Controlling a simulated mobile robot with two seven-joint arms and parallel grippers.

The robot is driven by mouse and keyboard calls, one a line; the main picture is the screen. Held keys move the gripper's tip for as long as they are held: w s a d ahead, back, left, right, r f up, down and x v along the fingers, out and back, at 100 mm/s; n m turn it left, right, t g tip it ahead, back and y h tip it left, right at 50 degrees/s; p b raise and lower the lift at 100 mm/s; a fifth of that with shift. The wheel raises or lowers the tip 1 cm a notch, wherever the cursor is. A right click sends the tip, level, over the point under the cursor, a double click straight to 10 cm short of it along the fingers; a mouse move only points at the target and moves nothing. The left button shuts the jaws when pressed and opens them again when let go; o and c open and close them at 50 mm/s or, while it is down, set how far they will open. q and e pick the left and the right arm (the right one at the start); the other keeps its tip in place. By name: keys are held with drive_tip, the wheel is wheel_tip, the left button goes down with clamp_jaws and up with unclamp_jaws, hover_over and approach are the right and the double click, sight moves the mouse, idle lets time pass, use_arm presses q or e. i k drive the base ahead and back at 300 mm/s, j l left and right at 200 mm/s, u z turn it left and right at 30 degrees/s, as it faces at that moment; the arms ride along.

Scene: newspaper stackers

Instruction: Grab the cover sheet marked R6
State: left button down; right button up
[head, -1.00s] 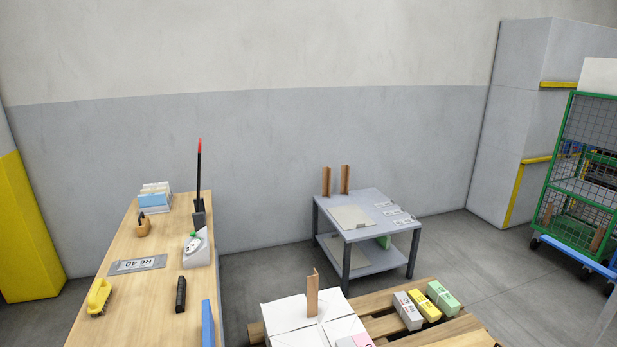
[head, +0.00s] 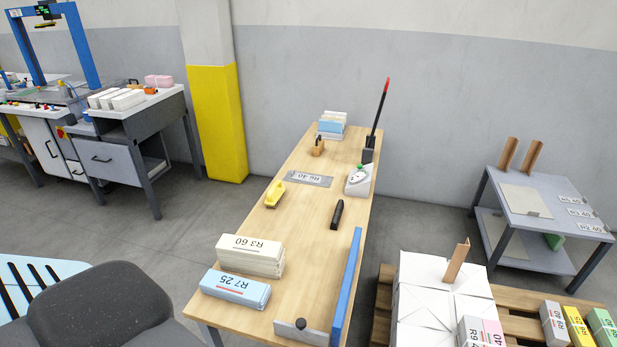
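A flat grey sheet (head: 309,179) lies on the wooden bench (head: 317,215), towards its far half. Its print is upside down from here and appears to read R6 40. It lies between a yellow hand tool (head: 274,194) on the left and a grey-white device with a green knob (head: 359,179) on the right. Nothing covers it. Neither of my grippers is in view.
White bundle R3 60 (head: 250,255) and blue bundle R7 25 (head: 235,288) sit at the bench's near end. A dark chair (head: 105,310) stands at lower left. A pallet (head: 520,328) with white stacks (head: 440,275) is right of the bench. A grey table (head: 530,195) holds small labelled sheets.

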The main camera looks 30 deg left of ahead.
sight(302, 176)
drive_tip(key=k+j, duration=0.1)
drive_tip(key=j, duration=0.6)
drive_tip(key=k+j, duration=0.15)
drive_tip(key=j, duration=0.2)
drive_tip(key=k+j+z, duration=0.1)
drive_tip(key=j, duration=0.65)
drive_tip(key=k+j+z, duration=0.15)
drive_tip(key=j, duration=0.25)
drive_tip(key=k+j, duration=0.1)
drive_tip(key=j, duration=0.25)
drive_tip(key=k+j+z, duration=0.1)
drive_tip(key=j, duration=0.25)
drive_tip(key=k+j+z, duration=0.1)
drive_tip(key=j, duration=0.25)
drive_tip(key=j+z, duration=0.2)
drive_tip(key=j, duration=0.75)
drive_tip(key=j+z, duration=0.2)
drive_tip(key=j, duration=0.75)
drive_tip(key=i+j, duration=0.15)
drive_tip(key=j, duration=0.15)
drive_tip(key=i+j+z, duration=0.15)
drive_tip(key=j, duration=0.15)
drive_tip(key=i+j, duration=0.15)
drive_tip(key=j, duration=0.15)
drive_tip(key=z, duration=0.05)
